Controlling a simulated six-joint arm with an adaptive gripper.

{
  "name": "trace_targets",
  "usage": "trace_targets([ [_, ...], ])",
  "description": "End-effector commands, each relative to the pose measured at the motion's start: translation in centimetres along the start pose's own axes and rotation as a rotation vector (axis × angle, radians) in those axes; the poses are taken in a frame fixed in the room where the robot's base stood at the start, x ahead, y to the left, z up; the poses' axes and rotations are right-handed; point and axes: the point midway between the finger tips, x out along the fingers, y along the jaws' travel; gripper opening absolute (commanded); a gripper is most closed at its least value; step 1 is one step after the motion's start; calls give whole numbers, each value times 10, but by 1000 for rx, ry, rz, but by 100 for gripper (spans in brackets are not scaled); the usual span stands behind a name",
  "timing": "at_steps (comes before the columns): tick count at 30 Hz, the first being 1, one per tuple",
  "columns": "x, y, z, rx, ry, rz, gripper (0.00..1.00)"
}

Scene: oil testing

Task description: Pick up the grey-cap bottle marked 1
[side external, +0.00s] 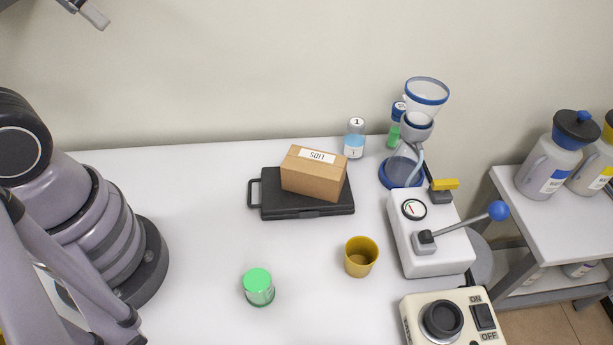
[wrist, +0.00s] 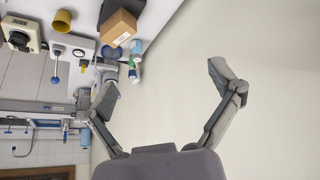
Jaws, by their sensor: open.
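The grey-cap bottle marked 1 (side external: 355,140) stands upright at the back of the white table, behind the cardboard box. It has a pale grey cap and light blue contents. In the wrist view a small bottle (wrist: 137,46) beside the box appears to be the same one. My gripper (wrist: 163,78) is open and empty, its two fingers spread wide in front of the plain wall. Only a piece of it shows at the top left of the side view, high above the table and far from the bottle.
A cardboard box (side external: 313,177) lies on a black case (side external: 268,205). A blue-cap bottle (side external: 396,130) stands by the funnel stand (side external: 424,100), right of the grey-cap bottle. A yellow cup (side external: 361,258) and green-lidded jar (side external: 258,287) stand in front. The table's left middle is clear.

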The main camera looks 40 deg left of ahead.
Motion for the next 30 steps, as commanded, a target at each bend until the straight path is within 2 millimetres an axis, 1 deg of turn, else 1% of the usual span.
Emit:
trace_targets([
  [5,1,1,-1,-6,-10,7,90],
  [8,7,9,-6,-43,-72,48,90],
  [11,20,27,-16,-126,-195,136,90],
  [14,39,52,-31,-246,-354,254,90],
  [18,68,86,-59,-436,-571,421,90],
  [20,83,100,-72,-525,-657,492,90],
  [23,111,120,-95,-678,-790,607,90],
  [26,145,136,-119,-842,-906,720,90],
  [27,160,141,-128,-912,-946,764,90],
  [29,185,147,-141,-1019,-1001,829,90],
  [30,203,150,-149,-1092,-1033,872,90],
])
